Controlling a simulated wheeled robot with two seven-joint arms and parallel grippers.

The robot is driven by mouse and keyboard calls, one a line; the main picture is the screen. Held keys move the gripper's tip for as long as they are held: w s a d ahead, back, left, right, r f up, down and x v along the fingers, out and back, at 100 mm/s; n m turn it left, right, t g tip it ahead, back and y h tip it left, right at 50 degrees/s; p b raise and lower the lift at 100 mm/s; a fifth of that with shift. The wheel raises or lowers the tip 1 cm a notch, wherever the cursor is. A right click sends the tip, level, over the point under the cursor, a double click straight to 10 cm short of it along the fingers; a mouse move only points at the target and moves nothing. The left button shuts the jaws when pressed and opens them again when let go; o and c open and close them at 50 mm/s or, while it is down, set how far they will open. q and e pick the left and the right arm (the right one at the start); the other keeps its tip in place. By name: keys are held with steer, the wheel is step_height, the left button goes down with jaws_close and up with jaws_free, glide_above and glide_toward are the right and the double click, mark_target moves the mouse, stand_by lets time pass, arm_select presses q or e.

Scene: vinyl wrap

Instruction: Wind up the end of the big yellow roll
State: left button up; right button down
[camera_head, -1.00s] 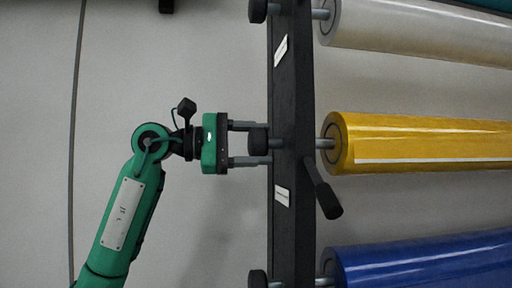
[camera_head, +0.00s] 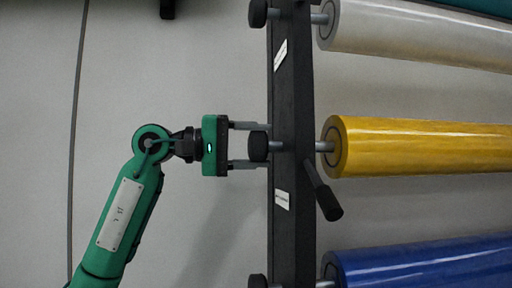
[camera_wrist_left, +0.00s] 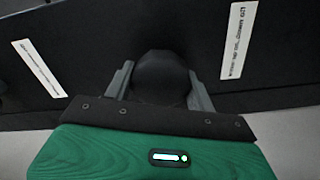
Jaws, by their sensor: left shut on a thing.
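The big yellow roll (camera_head: 430,146) lies on its shaft to the right of the black upright. Its visible surface is plain yellow, with no white edge strip showing. A round black knob (camera_head: 258,146) sits at the shaft's end on the left side of the upright, and shows in the left wrist view (camera_wrist_left: 160,76). My left gripper (camera_head: 250,146) is shut on this knob, with one finger on each side of it. My right gripper is not in view.
The black upright (camera_head: 291,100) carries white labels and a lever with a black handle (camera_head: 328,203) below the yellow roll's shaft. A white roll (camera_head: 420,35) is above and a blue roll (camera_head: 430,262) below.

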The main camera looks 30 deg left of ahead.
arm_select(q)
steer(key=shift+f, duration=0.1)
stand_by(0.5)
steer(key=o, duration=1)
steer(key=b+v, duration=0.5)
steer(key=v, duration=0.9)
steer(key=shift+w+d, duration=0.1)
